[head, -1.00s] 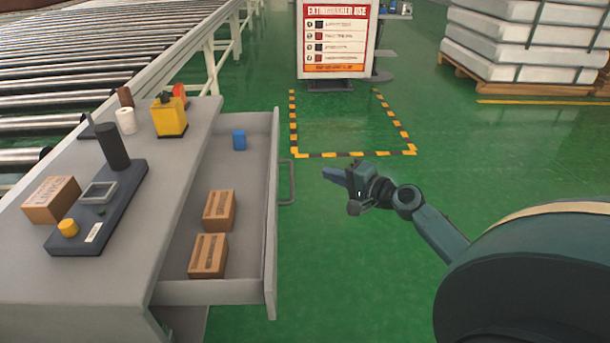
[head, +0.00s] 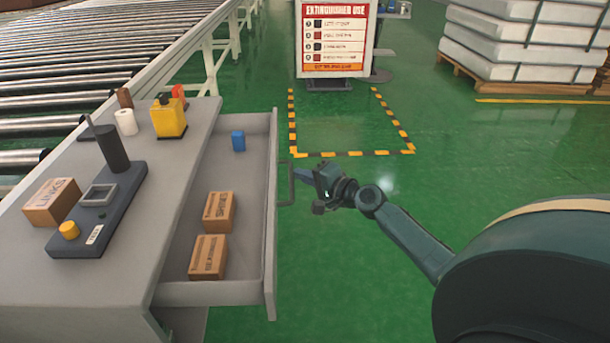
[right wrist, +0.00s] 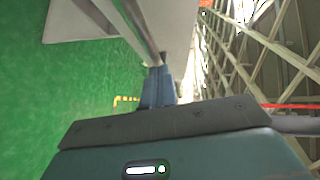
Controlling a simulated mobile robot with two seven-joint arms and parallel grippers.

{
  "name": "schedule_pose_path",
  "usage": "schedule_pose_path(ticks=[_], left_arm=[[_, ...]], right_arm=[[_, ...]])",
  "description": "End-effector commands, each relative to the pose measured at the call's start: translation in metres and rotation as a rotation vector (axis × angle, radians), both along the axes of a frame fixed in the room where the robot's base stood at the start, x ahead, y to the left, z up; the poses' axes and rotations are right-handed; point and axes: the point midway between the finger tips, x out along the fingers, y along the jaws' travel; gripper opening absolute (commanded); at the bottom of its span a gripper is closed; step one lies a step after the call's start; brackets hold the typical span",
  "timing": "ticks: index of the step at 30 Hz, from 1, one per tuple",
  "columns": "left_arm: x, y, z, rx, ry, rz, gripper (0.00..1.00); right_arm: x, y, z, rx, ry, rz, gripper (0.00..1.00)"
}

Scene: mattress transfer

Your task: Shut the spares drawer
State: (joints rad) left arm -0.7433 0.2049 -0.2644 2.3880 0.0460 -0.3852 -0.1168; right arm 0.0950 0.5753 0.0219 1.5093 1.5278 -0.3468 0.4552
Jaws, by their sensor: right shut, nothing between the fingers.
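The spares drawer (head: 267,215) is grey and stands pulled out to the right of the grey bench. Its bar handle (head: 284,183) is on its right-hand front. Inside lie two brown boxes (head: 218,212) and a small blue item (head: 238,140). My right gripper (head: 302,174) is shut and empty, its fingertips right by the handle; I cannot tell if they touch. In the right wrist view the blue-grey fingers (right wrist: 157,88) are together, and the handle bar (right wrist: 135,25) runs just ahead of their tips. My left gripper is not in view.
The bench top (head: 110,270) holds a carton (head: 52,202), a dark device tray (head: 95,215) and a yellow container (head: 168,117). A roller conveyor (head: 75,60) runs behind. An extinguisher sign (head: 335,40) stands beyond.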

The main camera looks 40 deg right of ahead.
Motion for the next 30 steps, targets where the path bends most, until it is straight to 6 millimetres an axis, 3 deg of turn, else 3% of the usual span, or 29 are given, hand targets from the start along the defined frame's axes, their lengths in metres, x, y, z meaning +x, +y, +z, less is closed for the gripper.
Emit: schedule_pose_path(ticks=[7,15,24,30], left_arm=[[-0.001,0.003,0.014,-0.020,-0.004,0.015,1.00],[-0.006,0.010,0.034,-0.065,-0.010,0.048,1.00],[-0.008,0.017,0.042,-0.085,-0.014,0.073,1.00],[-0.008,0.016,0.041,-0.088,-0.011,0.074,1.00]], right_arm=[[0.016,0.026,0.004,0.005,0.000,0.003,0.00],[0.049,0.081,0.004,0.007,-0.001,0.003,0.00],[0.084,0.138,0.002,0.004,-0.001,0.003,0.00],[0.098,0.160,0.001,0.001,-0.001,0.001,0.00]])
